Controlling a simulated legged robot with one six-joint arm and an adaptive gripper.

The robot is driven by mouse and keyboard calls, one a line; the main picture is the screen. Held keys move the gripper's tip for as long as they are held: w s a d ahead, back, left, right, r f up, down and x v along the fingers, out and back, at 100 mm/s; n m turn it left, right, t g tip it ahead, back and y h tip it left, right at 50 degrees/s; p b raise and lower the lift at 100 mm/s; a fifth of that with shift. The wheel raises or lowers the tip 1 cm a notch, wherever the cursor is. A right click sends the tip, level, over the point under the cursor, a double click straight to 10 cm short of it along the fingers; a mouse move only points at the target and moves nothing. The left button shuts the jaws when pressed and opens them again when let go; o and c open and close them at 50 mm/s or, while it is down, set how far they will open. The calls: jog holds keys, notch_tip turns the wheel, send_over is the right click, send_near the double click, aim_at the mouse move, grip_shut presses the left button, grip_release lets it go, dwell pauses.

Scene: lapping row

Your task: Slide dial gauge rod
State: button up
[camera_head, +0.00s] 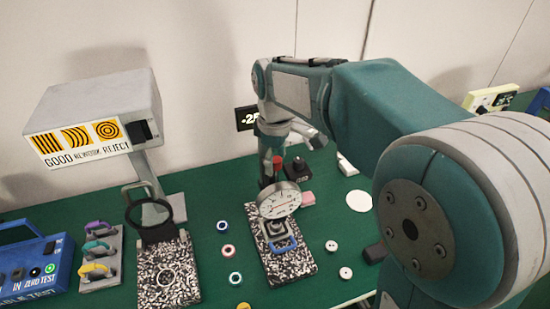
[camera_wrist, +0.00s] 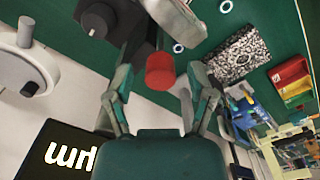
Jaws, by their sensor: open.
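The dial gauge (camera_head: 279,200) has a round white face and stands over a black-and-white speckled plate (camera_head: 303,268). A red cylindrical knob (camera_head: 277,162) tops the gauge's rod. My gripper (camera_head: 287,140) is close above it, partly hidden by my own arm. In the wrist view the gripper's fingers (camera_wrist: 160,76) are spread, with the red knob (camera_wrist: 159,70) in the gap between them and space on both sides. I cannot tell how deep the knob sits between the fingers. A blue ring-shaped handle (camera_head: 284,245) lies on the speckled plate below the dial.
A black knob (camera_head: 297,168) stands right behind the gauge. Several small rings (camera_head: 228,251) lie between the plates. A black display (camera_head: 246,118) is behind. Green bench (camera_head: 212,215) shows between.

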notch_tip(320, 180, up, 12)
dwell(0.6)
jog(key=s+d+f+m+t, duration=0.2)
jog(key=s+d+f+m, duration=0.2)
jog(key=s, duration=0.5)
jog(key=s+d+f+m+t, duration=0.3)
jog(key=s+d+f+m, duration=0.2)
jog(key=s+d+m, duration=0.3)
jog(key=shift+s+d+f+t, duration=0.15)
jog(key=shift+s+d+t, duration=0.2)
jog(key=shift+s, duration=0.7)
